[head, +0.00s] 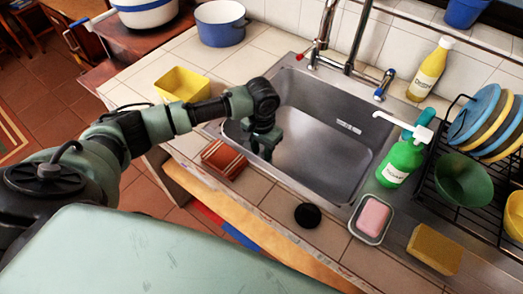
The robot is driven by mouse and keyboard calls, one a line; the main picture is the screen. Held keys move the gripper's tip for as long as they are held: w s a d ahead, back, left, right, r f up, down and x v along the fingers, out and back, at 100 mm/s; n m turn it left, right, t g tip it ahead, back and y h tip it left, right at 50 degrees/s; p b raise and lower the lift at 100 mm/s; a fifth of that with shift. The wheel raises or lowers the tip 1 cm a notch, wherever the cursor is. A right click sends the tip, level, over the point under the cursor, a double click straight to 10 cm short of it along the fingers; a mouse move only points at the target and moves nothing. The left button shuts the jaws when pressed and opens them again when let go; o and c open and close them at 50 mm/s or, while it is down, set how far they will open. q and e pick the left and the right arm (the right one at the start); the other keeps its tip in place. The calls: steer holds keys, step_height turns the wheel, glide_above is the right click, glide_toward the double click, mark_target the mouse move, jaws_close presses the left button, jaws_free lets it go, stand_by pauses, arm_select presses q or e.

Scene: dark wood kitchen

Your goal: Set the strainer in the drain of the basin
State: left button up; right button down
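A small black round piece (307,215), which looks like the strainer, lies on the counter in front of the basin. My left gripper (262,155) points down over the basin's front left part, left of and beyond the black piece. Its fingers look apart, with nothing seen between them. My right gripper is not in view.
A faucet (350,40) stands behind the basin. A green soap bottle (400,160), a pink soap in a dish (386,232), a yellow sponge (434,249) and a dish rack (440,180) are at right.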

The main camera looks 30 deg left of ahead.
mark_target(262, 151)
arm_select(q)
step_height(262, 151, up, 12)
steer(key=shift+r, duration=0.2)
stand_by(0.5)
stand_by(0.4)
